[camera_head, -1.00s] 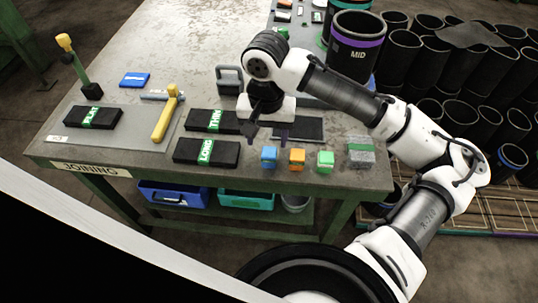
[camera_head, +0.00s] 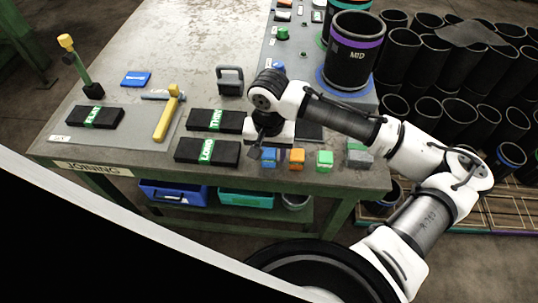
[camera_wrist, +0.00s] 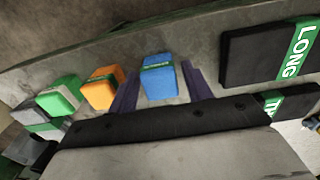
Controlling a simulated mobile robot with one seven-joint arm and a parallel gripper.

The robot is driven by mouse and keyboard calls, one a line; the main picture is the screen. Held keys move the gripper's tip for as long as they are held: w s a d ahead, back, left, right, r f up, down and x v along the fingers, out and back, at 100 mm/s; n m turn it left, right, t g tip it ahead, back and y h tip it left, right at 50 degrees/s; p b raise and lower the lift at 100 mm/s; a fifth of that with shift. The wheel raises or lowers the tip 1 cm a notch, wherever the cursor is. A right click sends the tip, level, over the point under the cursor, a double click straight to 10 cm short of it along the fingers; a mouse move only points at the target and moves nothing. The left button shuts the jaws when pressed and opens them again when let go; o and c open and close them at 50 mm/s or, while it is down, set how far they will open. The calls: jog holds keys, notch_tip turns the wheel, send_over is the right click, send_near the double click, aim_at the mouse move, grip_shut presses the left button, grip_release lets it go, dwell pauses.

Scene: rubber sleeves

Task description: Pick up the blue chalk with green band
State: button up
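The blue chalk with green band (camera_head: 268,158) stands near the front edge of the table, at the left end of a short row of coloured blocks. In the wrist view the blue chalk (camera_wrist: 160,80) shows its green band across it. My gripper (camera_head: 267,147) is low over the table at the chalk and partly hides it. In the wrist view my gripper (camera_wrist: 159,72) is open, with one dark finger on each side of the chalk. I see gaps between the fingers and the chalk; whether the fingertips reach down beside it is unclear.
An orange block (camera_head: 297,158) and a green block (camera_head: 325,160) stand close to the right of the chalk. A grey block with green (camera_head: 359,154) is farther right. The black LONG block (camera_head: 207,152) lies to the left. The table's front edge is close.

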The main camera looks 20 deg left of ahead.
jog(key=c, duration=0.8)
jog(key=shift+r, duration=0.1)
notch_tip(320, 180, up, 20)
jog(key=shift+f+b, duration=0.1)
jog(key=shift+b, duration=0.45)
